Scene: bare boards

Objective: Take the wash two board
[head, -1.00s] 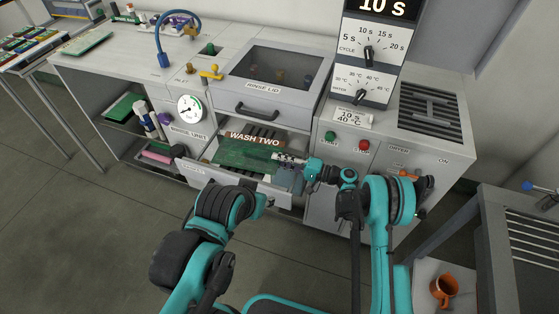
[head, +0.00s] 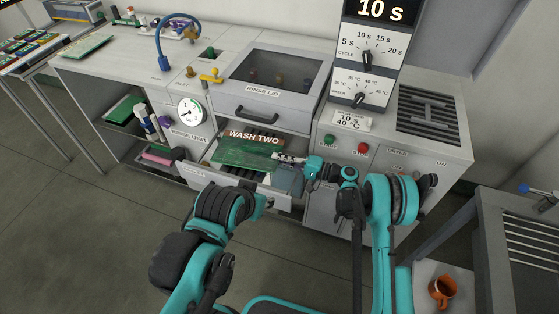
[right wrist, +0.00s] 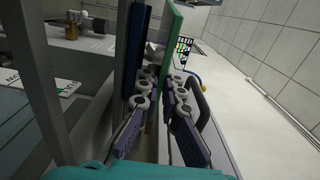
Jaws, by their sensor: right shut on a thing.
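The green wash two board (head: 236,155) is held over the open drawer (head: 205,182) of the rinse unit. A brown WASH TWO label (head: 254,136) shows along its far edge. My right gripper (head: 287,158) is shut on the board's right end. In the right wrist view, the green board (right wrist: 173,40) stands edge-on between the fingers of my right gripper (right wrist: 160,92). A dark blue slab (right wrist: 138,45) stands just left of it. My left arm is low in front of the drawer; its end, my left gripper (head: 265,202), shows too little to tell its jaws.
The rinse lid (head: 280,75) is closed above the drawer. A dark rack (head: 240,172) shows in the drawer under the board. The dryer grille (head: 432,112) is at the right. An orange mug (head: 443,291) stands at the lower right. The counter behind is partly clear.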

